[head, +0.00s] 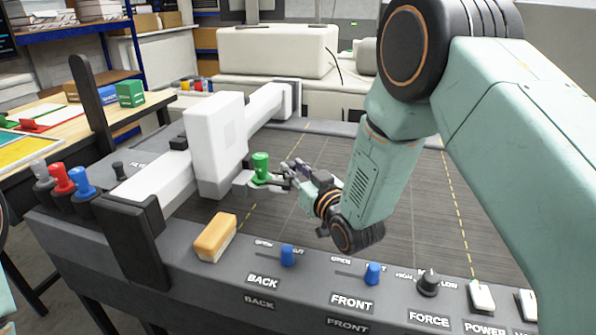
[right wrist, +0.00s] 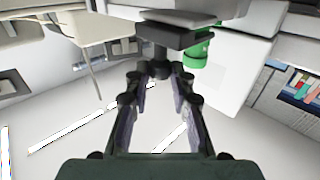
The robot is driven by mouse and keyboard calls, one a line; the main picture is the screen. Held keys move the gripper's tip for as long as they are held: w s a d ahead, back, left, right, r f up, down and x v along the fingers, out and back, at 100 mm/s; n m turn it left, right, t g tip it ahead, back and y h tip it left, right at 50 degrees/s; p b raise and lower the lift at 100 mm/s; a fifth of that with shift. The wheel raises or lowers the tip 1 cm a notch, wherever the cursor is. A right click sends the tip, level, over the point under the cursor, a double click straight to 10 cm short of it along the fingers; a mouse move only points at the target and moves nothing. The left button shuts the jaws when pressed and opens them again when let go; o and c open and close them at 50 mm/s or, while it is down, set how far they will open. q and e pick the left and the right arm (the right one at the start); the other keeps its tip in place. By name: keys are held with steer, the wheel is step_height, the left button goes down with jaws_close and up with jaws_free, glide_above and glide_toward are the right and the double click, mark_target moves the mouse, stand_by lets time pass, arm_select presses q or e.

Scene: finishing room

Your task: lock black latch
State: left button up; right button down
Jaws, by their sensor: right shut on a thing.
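The white carriage (head: 215,145) of the cutting machine rides on a white gantry beam and carries a green tool (head: 260,165). My right gripper (head: 284,178) reaches the carriage's right side, just beside and below the green tool. In the right wrist view the black latch (right wrist: 172,37) is a dark flat piece with a short dark stem below it. The fingertips of my right gripper (right wrist: 160,72) are closed around that stem. The green tool (right wrist: 197,52) stands just behind the latch. In the head view the latch is mostly hidden by the fingers. My left gripper is not in view.
Grey, red and blue tools (head: 62,180) stand in holders at the left. An orange-and-white block (head: 215,238) lies on the front panel, near blue knobs (head: 288,255) and a black force knob (head: 428,285).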

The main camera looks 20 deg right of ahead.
steer(key=w+a, duration=0.2)
steer(key=a, duration=0.1)
steer(key=shift+r+b, duration=0.2)
steer(key=shift+b, duration=0.1)
steer(key=shift+d, duration=0.15)
steer(key=c, duration=1.5)
jaws_free()
steer(key=o, duration=0.4)
steer(key=shift+a, duration=0.25)
steer(key=shift+c, duration=0.2)
steer(key=shift+d+f, duration=0.1)
steer(key=shift+s+d, duration=0.1)
steer(key=shift+d, duration=0.05)
